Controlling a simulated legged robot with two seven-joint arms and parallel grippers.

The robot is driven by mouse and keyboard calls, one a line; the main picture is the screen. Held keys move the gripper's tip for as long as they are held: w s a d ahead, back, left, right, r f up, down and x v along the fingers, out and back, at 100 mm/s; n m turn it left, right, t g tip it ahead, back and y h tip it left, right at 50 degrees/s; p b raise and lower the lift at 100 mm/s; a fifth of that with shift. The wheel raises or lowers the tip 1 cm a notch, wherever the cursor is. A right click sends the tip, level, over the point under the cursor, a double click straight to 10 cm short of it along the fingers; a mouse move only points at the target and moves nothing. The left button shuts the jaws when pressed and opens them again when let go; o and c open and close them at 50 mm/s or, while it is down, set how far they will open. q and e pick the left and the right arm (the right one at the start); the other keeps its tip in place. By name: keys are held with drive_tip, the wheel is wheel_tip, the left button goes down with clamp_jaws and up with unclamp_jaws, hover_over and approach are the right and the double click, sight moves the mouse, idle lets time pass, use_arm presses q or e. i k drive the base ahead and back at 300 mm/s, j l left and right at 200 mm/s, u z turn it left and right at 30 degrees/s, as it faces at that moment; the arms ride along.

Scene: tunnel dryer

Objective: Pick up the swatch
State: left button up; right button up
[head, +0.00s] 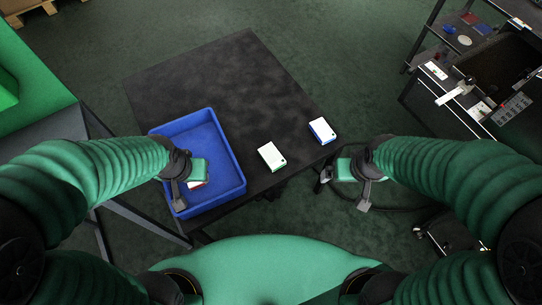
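Two small white blocks that may be swatches lie apart on the black table: one with a green edge (271,156) near the middle front, one with a blue edge (322,130) near the right edge. My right gripper (360,184) hangs beyond the table's right front edge, away from the blocks. The fingertips of both grippers are too small and hidden to read.
The black table (215,80) is clear behind the tray and blocks. A dark cart or machine (490,75) with shelves and small items stands at the right. A green machine (35,75) stands at the left. A pallet (25,8) lies at the far left.

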sight(271, 156)
drive_tip(key=i+l+u, duration=0.1)
drive_tip(key=u, duration=0.4)
drive_tip(key=l+u, duration=0.3)
drive_tip(key=u, duration=0.2)
drive_tip(key=l+u, duration=0.2)
drive_tip(key=u, duration=0.3)
